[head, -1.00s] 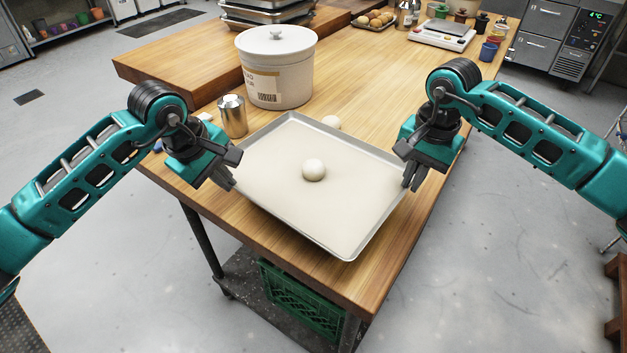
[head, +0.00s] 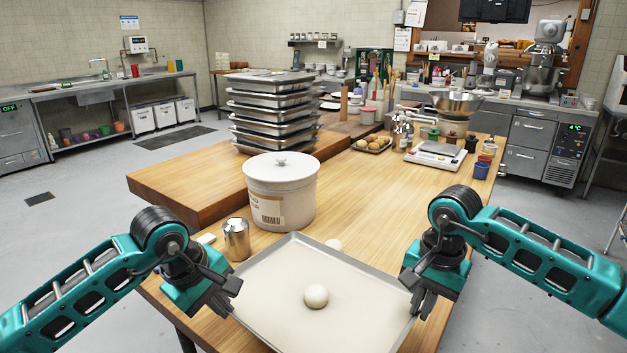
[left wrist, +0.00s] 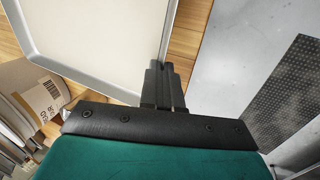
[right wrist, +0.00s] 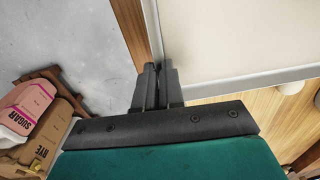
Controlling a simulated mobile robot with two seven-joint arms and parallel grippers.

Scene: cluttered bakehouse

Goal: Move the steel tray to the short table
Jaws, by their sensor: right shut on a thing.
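The steel tray (head: 262,268) is a shallow rimmed sheet at the near end of the wooden table, with a pale dough ball (head: 316,296) on it. My left gripper (head: 226,306) is at the tray's left rim; in the left wrist view its close-set fingers (left wrist: 163,68) have the rim between them. My right gripper (head: 418,304) is shut on the right rim, seen between its fingers in the right wrist view (right wrist: 159,68). The tray's near edge is cut off in the head view. I cannot tell which surface is the short table.
A lidded white tub (head: 281,195) and a steel canister (head: 236,240) stand just behind the tray. Another dough ball (head: 333,244) lies by its far rim. Stacked trays (head: 273,115) stand on a thick wooden top (head: 185,184) at left. Open floor (head: 60,240) lies left.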

